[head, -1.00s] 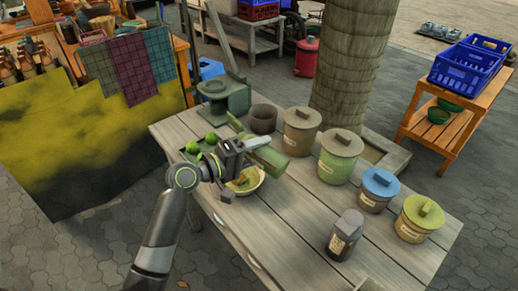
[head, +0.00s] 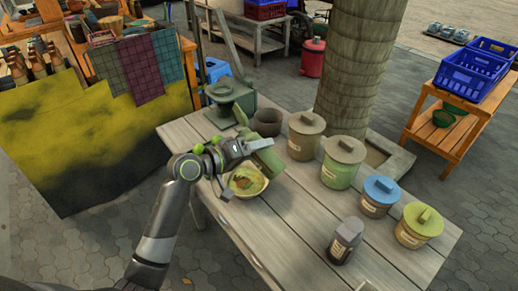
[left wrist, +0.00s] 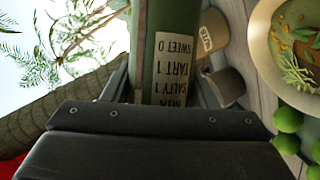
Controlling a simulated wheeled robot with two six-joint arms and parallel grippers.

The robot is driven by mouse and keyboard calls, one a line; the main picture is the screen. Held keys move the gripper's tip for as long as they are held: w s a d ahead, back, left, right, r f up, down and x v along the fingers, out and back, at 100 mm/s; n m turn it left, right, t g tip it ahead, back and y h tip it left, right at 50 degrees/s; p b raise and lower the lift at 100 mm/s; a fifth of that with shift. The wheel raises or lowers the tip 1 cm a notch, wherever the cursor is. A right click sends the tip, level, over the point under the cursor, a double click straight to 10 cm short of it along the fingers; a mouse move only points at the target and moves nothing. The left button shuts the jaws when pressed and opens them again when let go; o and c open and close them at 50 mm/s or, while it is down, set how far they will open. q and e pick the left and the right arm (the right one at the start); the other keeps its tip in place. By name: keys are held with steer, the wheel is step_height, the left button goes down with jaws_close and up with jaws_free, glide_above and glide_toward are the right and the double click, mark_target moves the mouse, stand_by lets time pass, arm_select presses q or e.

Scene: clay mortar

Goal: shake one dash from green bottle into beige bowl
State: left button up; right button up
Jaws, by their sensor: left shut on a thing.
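The green bottle (head: 268,158) is in my left gripper (head: 248,146), which is shut on it. In the head view the bottle is tilted and sits above the far edge of the beige bowl (head: 265,184). In the left wrist view the bottle (left wrist: 172,15) bears a pale label with lines on salty, tart and sweet, seen upside down. The bowl (left wrist: 259,52) lies to the right of the bottle there, with green leaves and orange bits inside. I cannot see the bottle's mouth clearly or anything falling from it. My right gripper is out of view.
Limes (head: 198,149) lie left of the bowl. A green mortar-like stand (head: 229,92) and a dark pot (head: 267,122) stand behind. Lidded jars (head: 342,163) and a grey-capped shaker (head: 345,241) stand to the right. The front-middle planks are bare.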

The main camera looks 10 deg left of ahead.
arm_select(q)
steer(key=r+p, duration=0.1)
steer(key=p, duration=0.2)
steer(key=shift+p, duration=0.3)
steer(key=shift+f+p, duration=0.15)
steer(key=shift+p, duration=0.45)
steer(key=shift+r+p, duration=0.2)
steer(key=shift+p, duration=0.2)
steer(key=a+r+m+y+p, duration=0.1)
steer(key=r+m+p, duration=0.1)
steer(key=r, duration=0.1)
steer(key=w+a+r+m+y+p, duration=0.1)
steer(key=r+m+p, duration=0.1)
steer(key=r+p, duration=0.1)
steer(key=a+r+m+y+p, duration=0.1)
steer(key=r+m+y+p, duration=0.1)
steer(key=r, duration=0.2)
steer(key=shift+w+a+r+m+t, duration=0.15)
steer(key=shift+w+r+m+t, duration=0.05)
steer(key=shift+r+m+t, duration=0.1)
steer(key=shift+a+r+m+y+p, duration=0.15)
steer(key=shift+r+m+y+p, duration=0.35)
steer(key=shift+r+m+p, duration=0.1)
steer(key=shift+w+a+t, duration=0.1)
steer(key=shift+t, duration=0.2)
steer(key=shift+f, duration=0.1)
